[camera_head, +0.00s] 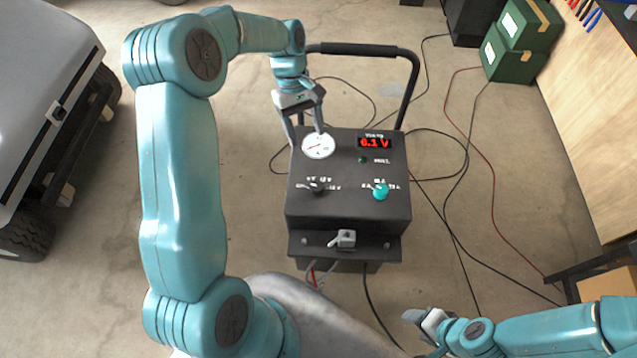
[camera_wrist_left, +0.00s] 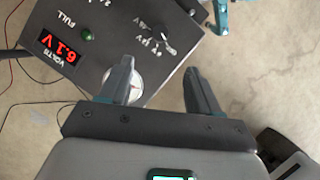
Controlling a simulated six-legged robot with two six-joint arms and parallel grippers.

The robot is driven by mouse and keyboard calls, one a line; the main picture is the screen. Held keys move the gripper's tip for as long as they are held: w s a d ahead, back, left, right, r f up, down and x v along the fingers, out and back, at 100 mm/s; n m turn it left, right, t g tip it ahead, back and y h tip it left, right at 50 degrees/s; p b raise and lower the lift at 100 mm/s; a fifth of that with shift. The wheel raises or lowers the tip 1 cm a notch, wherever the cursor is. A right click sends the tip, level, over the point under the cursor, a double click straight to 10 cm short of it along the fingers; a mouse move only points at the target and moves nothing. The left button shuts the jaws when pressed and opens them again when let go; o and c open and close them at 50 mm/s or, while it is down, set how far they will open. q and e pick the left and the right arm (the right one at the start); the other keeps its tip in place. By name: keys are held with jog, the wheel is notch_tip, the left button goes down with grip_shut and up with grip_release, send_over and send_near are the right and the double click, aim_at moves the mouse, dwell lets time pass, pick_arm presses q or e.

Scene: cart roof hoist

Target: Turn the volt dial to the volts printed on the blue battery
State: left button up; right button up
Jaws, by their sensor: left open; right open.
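The volt dial is a black knob (camera_head: 317,188) on the left of the charger's sloping panel, with small volt labels around it; it also shows in the left wrist view (camera_wrist_left: 153,25). Its exact pointer setting is too small to tell. My left gripper (camera_head: 307,136) is open and empty above the panel's back left, by the round white gauge (camera_head: 319,146), apart from the dial. In the left wrist view, one finger partly covers the gauge. My right gripper (camera_head: 425,318) is open and empty at the lower right, away from the charger. I see no blue battery.
The dark charger (camera_head: 298,217) has a red display (camera_head: 375,142) reading 6.1 V, a teal knob (camera_head: 381,191) and a grey clamp (camera_head: 344,238) in front. Cables cross the floor. A grey vehicle (camera_head: 45,80) stands left; green boxes (camera_head: 512,60) and a wooden bench stand right.

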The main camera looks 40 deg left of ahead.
aim_at(317, 186)
pick_arm(q)
jog(key=p+x, duration=0.1)
jog(key=x, duration=1.5)
jog(key=shift+s+a, duration=0.1)
jog(key=shift+s, duration=0.05)
jog(key=shift+c, duration=0.4)
jog(key=c, duration=0.9)
